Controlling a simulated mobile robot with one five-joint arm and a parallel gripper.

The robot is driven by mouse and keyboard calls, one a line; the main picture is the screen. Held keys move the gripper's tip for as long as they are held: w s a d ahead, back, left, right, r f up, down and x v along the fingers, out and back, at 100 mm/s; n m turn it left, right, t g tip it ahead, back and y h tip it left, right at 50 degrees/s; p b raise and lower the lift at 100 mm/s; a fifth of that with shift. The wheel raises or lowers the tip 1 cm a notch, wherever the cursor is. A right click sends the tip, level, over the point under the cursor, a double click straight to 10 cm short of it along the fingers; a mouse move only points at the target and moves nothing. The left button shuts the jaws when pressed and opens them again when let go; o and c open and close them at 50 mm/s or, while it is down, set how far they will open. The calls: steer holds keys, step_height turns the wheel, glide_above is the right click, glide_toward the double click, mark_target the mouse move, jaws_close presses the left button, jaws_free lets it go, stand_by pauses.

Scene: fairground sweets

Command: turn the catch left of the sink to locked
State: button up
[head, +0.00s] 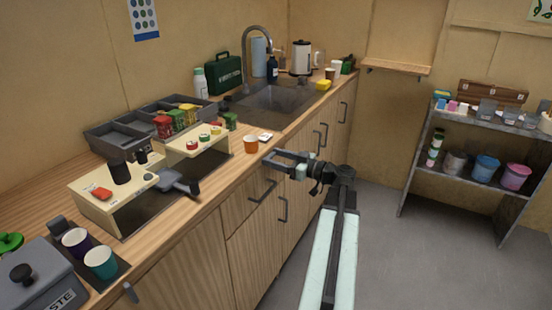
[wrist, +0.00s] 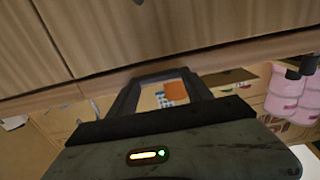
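The sink (head: 279,97) is set in the counter at the far end. I cannot clearly make out a catch to its left. A small white flat piece (head: 265,137) lies on the counter in front of the sink's left side, too small to read. A small grey tab (head: 130,292) hangs at the counter's front edge, lower left.
Cabinet doors with dark handles (head: 262,190) lie below the counter. A cream stand (head: 95,207) with a grey scoop, grey trays and cups crowd the counter's left part. A shelf rack (head: 412,163) stands at right. The floor (head: 410,250) between is clear.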

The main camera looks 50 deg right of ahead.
steer(key=m, duration=0.2)
steer(key=m+b, duration=0.1)
steer(key=m, duration=0.1)
steer(key=shift+f+m, duration=0.4)
steer(key=m, duration=0.4)
steer(key=shift+f+b, duration=0.3)
steer(key=m, duration=0.5)
steer(key=shift+s+a+f, duration=0.15)
steer(key=shift+a+f, duration=0.1)
steer(key=shift+a, duration=0.05)
steer(key=shift+a+f+m+b, duration=0.1)
steer(key=shift+a+m+b, duration=0.1)
steer(key=shift+m, duration=0.8)
steer(key=shift+a+f+m+b, duration=0.1)
steer(key=shift+m+b, duration=0.05)
steer(key=shift+m, duration=0.85)
steer(key=o, duration=1.4)
steer(key=shift+c, duration=0.2)
steer(key=shift+s, duration=0.1)
